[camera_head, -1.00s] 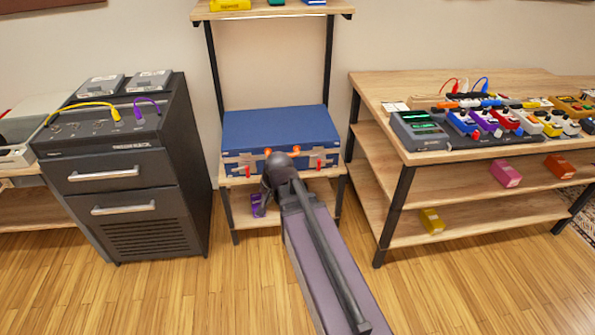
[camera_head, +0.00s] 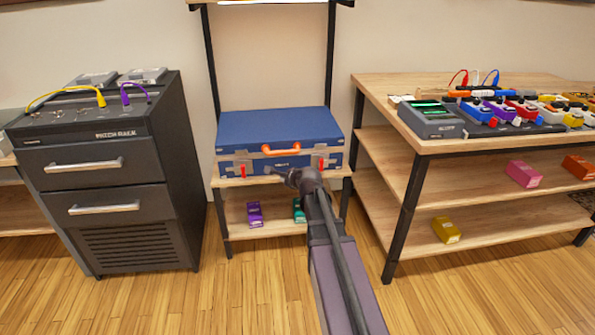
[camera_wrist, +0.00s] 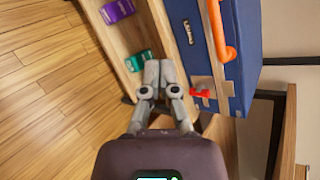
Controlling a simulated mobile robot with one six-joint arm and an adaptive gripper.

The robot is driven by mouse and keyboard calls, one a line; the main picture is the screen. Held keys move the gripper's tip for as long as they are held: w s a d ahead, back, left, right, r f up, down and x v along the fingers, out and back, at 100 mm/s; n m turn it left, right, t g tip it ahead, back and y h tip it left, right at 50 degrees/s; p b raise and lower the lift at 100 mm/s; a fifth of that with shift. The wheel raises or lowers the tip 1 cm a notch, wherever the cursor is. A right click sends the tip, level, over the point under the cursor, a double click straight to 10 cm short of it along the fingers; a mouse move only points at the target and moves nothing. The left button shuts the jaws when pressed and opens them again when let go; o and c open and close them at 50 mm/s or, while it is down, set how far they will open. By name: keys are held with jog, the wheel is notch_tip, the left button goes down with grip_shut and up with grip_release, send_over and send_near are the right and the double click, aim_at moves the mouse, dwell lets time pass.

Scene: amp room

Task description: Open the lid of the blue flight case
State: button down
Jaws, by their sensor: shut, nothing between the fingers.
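The blue flight case (camera_head: 275,128) sits on the upper board of a wooden rack, its lid shut. An orange handle (camera_head: 281,149) is on its front, with a red latch at the left (camera_head: 243,170) and another at the right (camera_head: 321,163). My gripper (camera_head: 278,171) is in front of the case's lower front, below the handle and partly hidden by my wrist. In the wrist view, the case (camera_wrist: 245,50) appears turned on its side at the right. There my gripper (camera_wrist: 158,66) has its fingers together and empty, apart from the handle and the nearby red latch (camera_wrist: 201,93).
Purple (camera_head: 254,214) and green (camera_head: 299,210) pedals lie on the rack's lower board. A black drawer cabinet (camera_head: 105,190) stands left, and a wooden table (camera_head: 385,85) with pedals stands right. Another shelf board is above the case. Open floor is in front.

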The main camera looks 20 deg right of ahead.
jog(key=w+d+f+m+t+h+b, duration=0.1)
jog(key=w+d+f+m+h+b, duration=0.1)
jog(key=d+m+b, duration=0.3)
jog(key=w+d+f+m+t+h+b, duration=0.1)
jog(key=w+d+f+m+t+b, duration=0.1)
jog(key=d+m+b, duration=0.3)
jog(key=shift+d+f+m+t+h, duration=0.35)
jog(key=shift+d+f, duration=0.4)
jog(key=shift+d, duration=0.3)
jog(key=shift+w, duration=0.15)
jog(key=shift+w+d+r+p, duration=0.1)
jog(key=shift+w+r+p, duration=0.15)
jog(key=shift+w, duration=1.65)
jog(key=shift+w+d+r+p, duration=0.15)
jog(key=shift+w+p, duration=0.05)
jog(key=shift+w, duration=1.65)
jog(key=shift+w+d+r+p, duration=0.1)
jog(key=shift+w+r+p, duration=0.15)
jog(key=shift+w, duration=1.65)
